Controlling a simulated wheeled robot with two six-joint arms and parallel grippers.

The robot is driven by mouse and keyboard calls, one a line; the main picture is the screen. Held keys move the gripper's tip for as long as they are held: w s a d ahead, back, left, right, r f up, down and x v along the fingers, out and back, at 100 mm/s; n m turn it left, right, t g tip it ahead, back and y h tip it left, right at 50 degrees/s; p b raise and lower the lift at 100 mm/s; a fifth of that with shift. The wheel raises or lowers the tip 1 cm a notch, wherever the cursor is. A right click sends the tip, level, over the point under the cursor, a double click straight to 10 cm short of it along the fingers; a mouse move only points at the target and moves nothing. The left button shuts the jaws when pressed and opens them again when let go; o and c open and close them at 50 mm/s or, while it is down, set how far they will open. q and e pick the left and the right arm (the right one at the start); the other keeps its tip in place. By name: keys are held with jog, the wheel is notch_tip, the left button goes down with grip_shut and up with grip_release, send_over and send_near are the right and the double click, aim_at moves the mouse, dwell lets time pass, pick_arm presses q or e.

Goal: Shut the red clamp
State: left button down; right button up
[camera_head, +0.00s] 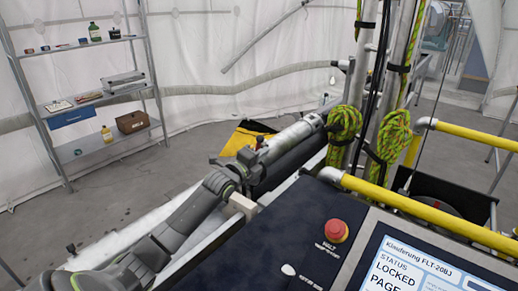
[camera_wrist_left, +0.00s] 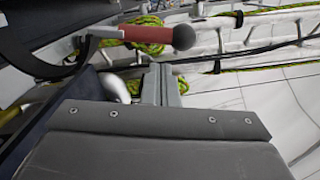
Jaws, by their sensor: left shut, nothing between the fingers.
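The red clamp shows in the left wrist view as a red handle (camera_wrist_left: 135,33) with a dark round knob at its right end and a dark lever arm at its left. I cannot make it out in the head view. My left gripper (camera_wrist_left: 161,70) has its narrow grey fingers together with nothing between them. Its tips sit just below the red handle in the left wrist picture; I cannot tell whether they touch it. In the head view my left arm reaches from the lower left toward the masts, and its fingertips are hard to make out. My right gripper is not in view.
A dark console with a red halt button (camera_head: 336,231) and a screen (camera_head: 415,267) reading LOCKED fills the lower right. Upright masts (camera_head: 393,90) carry green-yellow rope coils (camera_head: 344,123). Yellow rails (camera_head: 430,212) run at the right. A shelf (camera_head: 85,100) stands far left.

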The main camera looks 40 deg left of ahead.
pick_arm(q)
jog(key=shift+w+a+r, duration=0.15)
jog(key=shift+a, duration=0.55)
